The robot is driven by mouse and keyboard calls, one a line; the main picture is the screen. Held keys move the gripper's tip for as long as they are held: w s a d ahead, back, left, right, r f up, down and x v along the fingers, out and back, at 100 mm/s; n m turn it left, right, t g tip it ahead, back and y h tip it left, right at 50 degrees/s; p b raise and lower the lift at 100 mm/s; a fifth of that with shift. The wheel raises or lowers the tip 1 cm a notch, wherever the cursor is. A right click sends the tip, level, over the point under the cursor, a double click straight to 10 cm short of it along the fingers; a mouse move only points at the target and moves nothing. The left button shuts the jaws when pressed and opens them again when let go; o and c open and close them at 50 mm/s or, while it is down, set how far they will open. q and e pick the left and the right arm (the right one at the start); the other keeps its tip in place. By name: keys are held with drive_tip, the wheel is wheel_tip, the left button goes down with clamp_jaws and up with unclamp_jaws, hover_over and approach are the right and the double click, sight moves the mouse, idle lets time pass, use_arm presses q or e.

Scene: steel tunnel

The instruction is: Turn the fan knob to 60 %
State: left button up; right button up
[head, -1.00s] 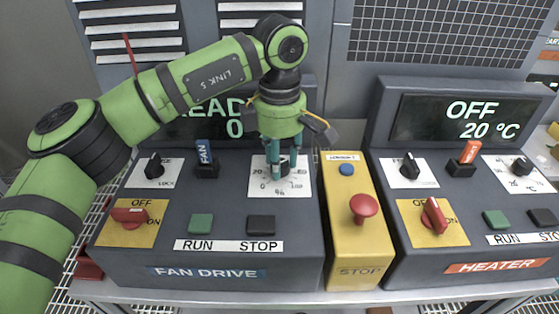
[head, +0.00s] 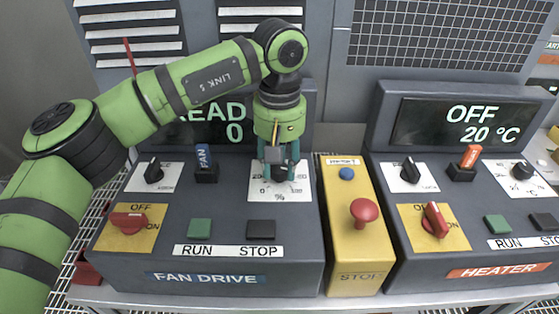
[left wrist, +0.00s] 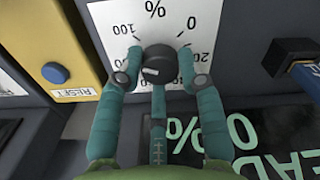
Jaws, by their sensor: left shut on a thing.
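The fan knob (left wrist: 160,60) is a round black knob with a white mark. It sits on a white percent dial plate (head: 297,192) on the fan drive panel (head: 290,265). My left gripper (head: 279,174) points down over the dial. In the left wrist view its teal fingers (left wrist: 159,72) are closed around the knob. In the head view the fingers and a grey wrist part hide the knob. The knob's exact setting cannot be read. The fan display (head: 230,125) shows 0, and the left wrist view shows 0 %. My right gripper is not in view.
A yellow stop box (head: 352,245) with a red mushroom button (head: 364,211) stands just right of the dial. The fan key (head: 204,158) stands to its left. RUN (head: 199,228) and STOP (head: 261,229) buttons are below. The heater panel (head: 465,235) is farther right.

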sight(280, 168)
use_arm(q)
drive_tip(key=m, duration=0.4)
drive_tip(key=shift+f+m, duration=0.1)
drive_tip(key=shift+m, duration=0.2)
drive_tip(key=shift+m+p, duration=0.3)
drive_tip(key=shift+m, duration=2.2)
drive_tip(key=shift+s, duration=0.1)
drive_tip(key=o, duration=1.1)
drive_tip(key=shift+o, duration=0.2)
wheel_tip(280, 168, up, 12)
